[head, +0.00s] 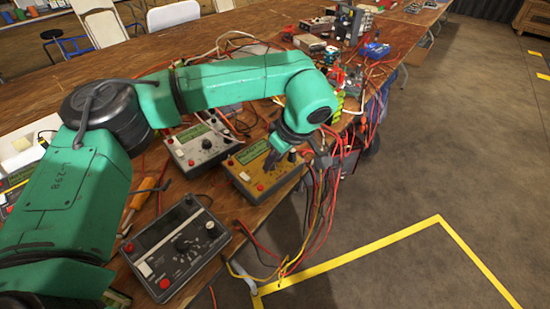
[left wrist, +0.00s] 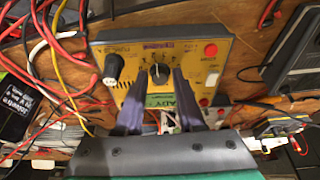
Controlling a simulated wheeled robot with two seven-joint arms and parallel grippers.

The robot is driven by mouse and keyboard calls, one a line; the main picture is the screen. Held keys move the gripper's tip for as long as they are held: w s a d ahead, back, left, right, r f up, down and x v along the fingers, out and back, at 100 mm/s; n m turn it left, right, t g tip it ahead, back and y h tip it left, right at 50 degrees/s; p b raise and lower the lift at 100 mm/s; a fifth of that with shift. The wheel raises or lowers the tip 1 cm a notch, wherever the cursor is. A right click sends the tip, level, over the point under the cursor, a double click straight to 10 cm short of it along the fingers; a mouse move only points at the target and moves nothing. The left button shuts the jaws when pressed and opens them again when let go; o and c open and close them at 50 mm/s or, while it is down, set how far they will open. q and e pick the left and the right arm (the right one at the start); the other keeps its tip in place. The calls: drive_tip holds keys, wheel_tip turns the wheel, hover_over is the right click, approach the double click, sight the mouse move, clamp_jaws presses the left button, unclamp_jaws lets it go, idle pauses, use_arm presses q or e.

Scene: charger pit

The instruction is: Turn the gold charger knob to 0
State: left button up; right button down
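The gold charger (head: 262,181) lies on the wooden table near its right edge. In the left wrist view its gold face (left wrist: 190,50) fills the upper middle, with a round black knob (left wrist: 160,72) at its centre. My left gripper (head: 274,158) is over the charger's face. In the left wrist view its dark fingers (left wrist: 160,76) stand on either side of the knob, with a small gap showing; contact is not visible. The knob's pointer and the scale numbers are too small to read. In the head view the gripper hides the knob. My right gripper is not in view.
A light grey charger (head: 203,147) stands just behind and left of the gold one. A dark charger (head: 173,248) is nearer the front. Loose cables hang at the table edge and crowd the back right.

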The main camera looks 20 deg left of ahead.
use_arm(q)
clamp_jaws()
drive_tip(key=shift+n, duration=0.5)
drive_tip(key=n+g, duration=0.1)
drive_tip(key=n, duration=0.3)
drive_tip(key=shift+w+r+n+p, duration=0.1)
drive_tip(key=shift+w+n+p, duration=0.05)
drive_tip(key=shift+n+p, duration=0.2)
drive_tip(key=n, duration=0.3)
drive_tip(key=n+g+p, duration=0.1)
drive_tip(key=n, duration=0.2)
drive_tip(key=shift+w+n, duration=0.2)
drive_tip(key=shift+n, duration=0.05)
drive_tip(key=o, duration=0.5)
unclamp_jaws()
